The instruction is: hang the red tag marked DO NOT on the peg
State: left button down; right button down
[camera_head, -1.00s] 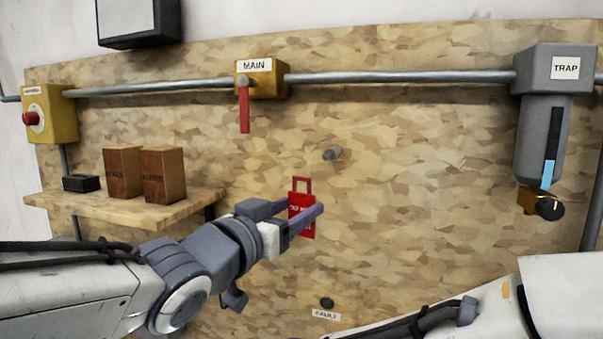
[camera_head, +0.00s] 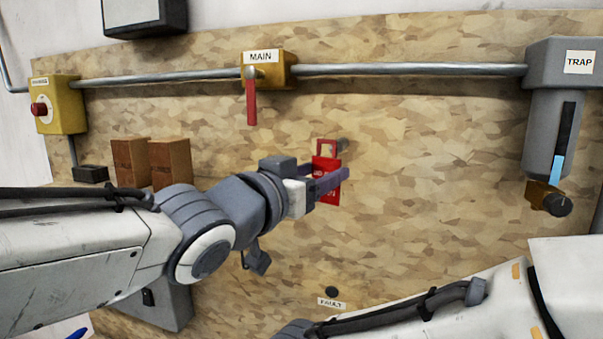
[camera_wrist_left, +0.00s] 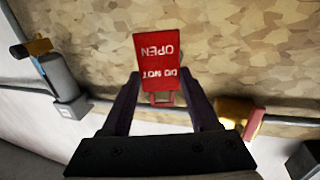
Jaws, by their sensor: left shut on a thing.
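The red tag (camera_head: 325,194) is held upright between the fingers of my left gripper (camera_head: 336,178), in front of the board. In the left wrist view the tag (camera_wrist_left: 157,55) reads DO NOT OPEN, upside down, between the fingers (camera_wrist_left: 160,85). Its open loop is at the top in the head view. The grey peg (camera_head: 342,143) sticks out of the board right beside the loop, partly overlapped by it. I cannot tell whether the peg is inside the loop. My right gripper is out of view.
A yellow MAIN valve box (camera_head: 267,70) with a red lever sits on the pipe above. The grey TRAP unit (camera_head: 560,75) is at right. Brown boxes (camera_head: 170,162) stand at left. A FAULT label (camera_head: 331,303) is below.

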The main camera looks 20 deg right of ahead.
aim_at(319, 172)
pick_arm(q)
jog(key=shift+w+d+f+p, duration=0.1)
jog(key=shift+w+d+p, duration=0.1)
jog(key=shift+w+d, duration=0.4)
jog(key=shift+w+d+f+p, duration=0.1)
jog(key=shift+w+d+p, duration=0.2)
jog(key=shift+w, duration=0.55)
jog(key=shift+w+d+p, duration=0.15)
jog(key=shift+w+d, duration=0.35)
jog(key=shift+w, duration=0.2)
jog(key=shift+w+d+f+b, duration=0.35)
jog(key=shift+w+f+b, duration=0.05)
jog(key=shift+w+f, duration=0.1)
jog(key=shift+c, duration=0.3)
grip_release()
